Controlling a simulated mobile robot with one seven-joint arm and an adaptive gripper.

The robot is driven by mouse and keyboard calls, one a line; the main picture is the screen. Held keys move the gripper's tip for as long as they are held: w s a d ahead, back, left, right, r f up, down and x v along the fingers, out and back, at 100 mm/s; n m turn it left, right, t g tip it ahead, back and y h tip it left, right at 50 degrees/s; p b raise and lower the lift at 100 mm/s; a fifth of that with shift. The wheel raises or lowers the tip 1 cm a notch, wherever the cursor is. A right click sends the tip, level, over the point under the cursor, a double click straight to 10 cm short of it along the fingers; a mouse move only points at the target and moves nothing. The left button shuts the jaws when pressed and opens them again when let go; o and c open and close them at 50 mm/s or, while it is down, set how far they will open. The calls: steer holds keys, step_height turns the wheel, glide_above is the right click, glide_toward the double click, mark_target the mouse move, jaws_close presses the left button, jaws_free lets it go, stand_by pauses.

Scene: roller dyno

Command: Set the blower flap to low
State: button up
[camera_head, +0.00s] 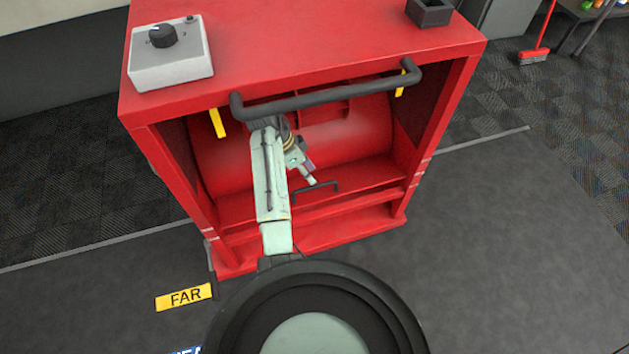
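A red cabinet (300,48) with an open front fills the middle of the view, with a large red drum (350,135) inside. I cannot tell for sure which part is the blower flap. A small black handle (334,186) sits low inside the opening, by a red ledge. My gripper (312,181) hangs at the end of my folded arm, inside or in front of the opening, just left of and above that handle. It is small and partly hidden by my arm; its fingers cannot be made out, and contact with the handle cannot be judged.
A thick black bar (330,95) crosses the cabinet's upper front, above my arm. A grey box with a black knob (162,35) and a black open holder (429,12) stand on top. Yellow tabs hang near the bar's ends. A "FAR" label (184,297) lies on the floor.

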mark_target(318, 185)
steer(key=x, duration=0.5)
steer(key=shift+d+f+p, duration=0.15)
steer(key=shift+f+p, duration=0.15)
steer(key=shift+c, duration=0.2)
jaws_close()
stand_by(0.4)
